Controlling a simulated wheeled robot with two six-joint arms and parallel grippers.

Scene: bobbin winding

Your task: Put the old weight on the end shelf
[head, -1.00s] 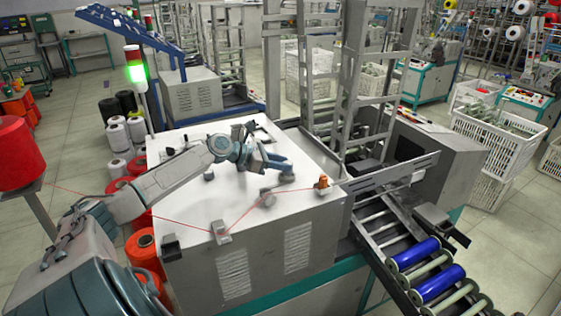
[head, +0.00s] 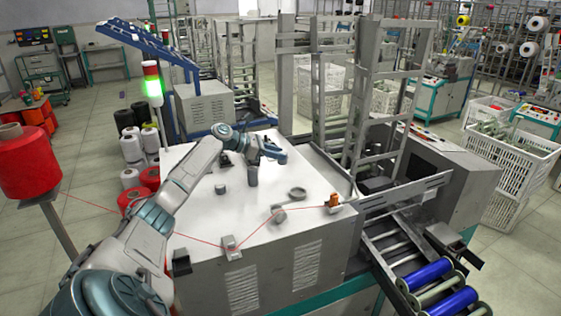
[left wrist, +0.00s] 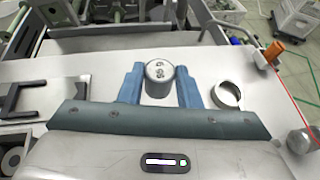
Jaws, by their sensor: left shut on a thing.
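The weight (left wrist: 158,80) is a grey metal cylinder with markings on its top, seen in the left wrist view. My left gripper (left wrist: 160,88) is shut on it, one blue finger on each side. In the head view my left gripper (head: 276,154) is over the white top of the machine cabinet (head: 200,215), pointing right. The weight is hard to make out there. I cannot tell which surface is the end shelf. My right gripper is not in view.
A grey ring (head: 297,192) and an orange guide (head: 333,202) stand on the cabinet top, with a red thread running by them. A small grey cylinder (head: 220,188) is at the left. A metal ladder frame (head: 345,120) and blue rollers (head: 425,275) are at the right.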

